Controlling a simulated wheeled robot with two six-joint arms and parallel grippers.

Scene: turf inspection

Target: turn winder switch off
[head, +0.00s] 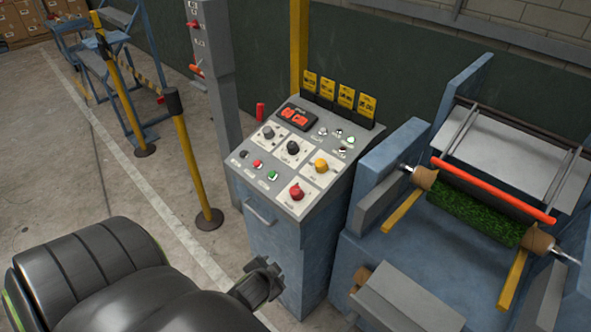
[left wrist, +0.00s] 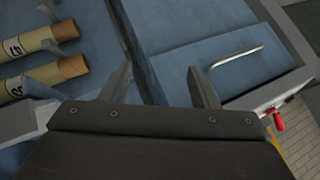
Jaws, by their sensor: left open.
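The grey control panel (head: 283,205) has several rotary knobs on white plates: a grey one (head: 268,132), a black one (head: 292,147), a yellow one (head: 321,165) and a red one (head: 297,192). Their labels are too small to read, so I cannot tell which is the winder switch. My left gripper (head: 270,281) is open and empty, low in front of the blue cabinet under the panel, below the knobs and apart from them. In the left wrist view its two fingers (left wrist: 161,67) stand apart with nothing between them. My right gripper is out of view.
A metal handle (head: 260,212) sticks out of the cabinet front. Right of the panel stands a blue machine with a turf roll (head: 470,208) and a red bar (head: 493,190). A yellow post (head: 192,160) stands to the left. Cardboard tubes (left wrist: 60,68) show in the left wrist view.

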